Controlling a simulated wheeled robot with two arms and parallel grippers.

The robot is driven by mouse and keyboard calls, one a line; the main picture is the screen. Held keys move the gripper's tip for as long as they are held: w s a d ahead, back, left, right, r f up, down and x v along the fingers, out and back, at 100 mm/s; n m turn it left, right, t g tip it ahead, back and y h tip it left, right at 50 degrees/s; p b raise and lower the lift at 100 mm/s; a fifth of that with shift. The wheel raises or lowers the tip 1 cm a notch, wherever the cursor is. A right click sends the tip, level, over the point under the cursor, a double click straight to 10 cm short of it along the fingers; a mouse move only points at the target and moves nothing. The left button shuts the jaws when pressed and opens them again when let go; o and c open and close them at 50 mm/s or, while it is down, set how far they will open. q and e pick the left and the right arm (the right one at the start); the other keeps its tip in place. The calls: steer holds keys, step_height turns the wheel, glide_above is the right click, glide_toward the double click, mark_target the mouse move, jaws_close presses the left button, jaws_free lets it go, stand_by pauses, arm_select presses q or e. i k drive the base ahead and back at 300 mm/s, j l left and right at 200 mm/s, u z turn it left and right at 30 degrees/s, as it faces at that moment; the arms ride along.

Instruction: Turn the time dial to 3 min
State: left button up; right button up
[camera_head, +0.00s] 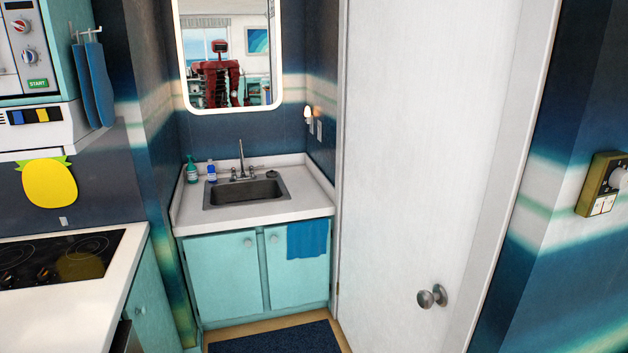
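A microwave's control panel shows at the upper left edge, cut off by the frame. It has an upper dial (20,26) with red on it, a lower dial (29,55) with blue on it, and a green START button (38,84) below. The dial markings are too small to read, so I cannot tell which one is the time dial or where it points. A tan wall box with a round silver dial (619,178) is at the right edge. Neither of my grippers shows directly in this view.
A white counter (100,291) with a black cooktop (62,257) lies below the microwave. Blue cloths (97,82) hang beside it. A sink (246,190) stands in the alcove under a mirror (228,45) reflecting a red robot.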

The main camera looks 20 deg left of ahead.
mark_target(27, 56)
steer(key=i+u, duration=0.25)
steer(key=u, duration=0.2)
steer(key=i+u, duration=0.3)
steer(key=u, duration=0.15)
steer(key=i+l+u, duration=0.2)
steer(key=u, duration=0.25)
steer(key=i+l+u, duration=0.25)
steer(key=u, duration=0.2)
